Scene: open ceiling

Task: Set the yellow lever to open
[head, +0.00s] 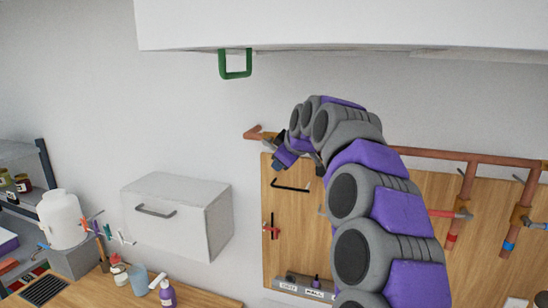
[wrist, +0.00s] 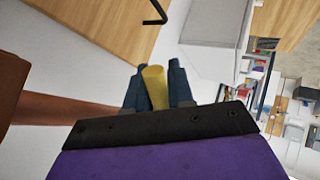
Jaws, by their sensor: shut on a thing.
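The yellow lever (wrist: 155,90) shows in the wrist view as a short rounded bar between the two dark blue fingers of my gripper (wrist: 154,70). My gripper is shut on it. In the head view my gripper (head: 281,158) is beside the left end of the copper pipe (head: 254,133), in front of the wall. The lever cannot be made out there, and my arm covers part of the pipe. The pipe (wrist: 65,109) also runs in from the left in the wrist view. The valve body is not clearly visible.
A wooden board (head: 281,240) with a black handle (head: 290,187) is below the pipe. Other valves (head: 463,207) are on the right. A white box cabinet (head: 170,196) is at left, above a counter with bottles (head: 167,293). A green handle (head: 235,64) hangs above.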

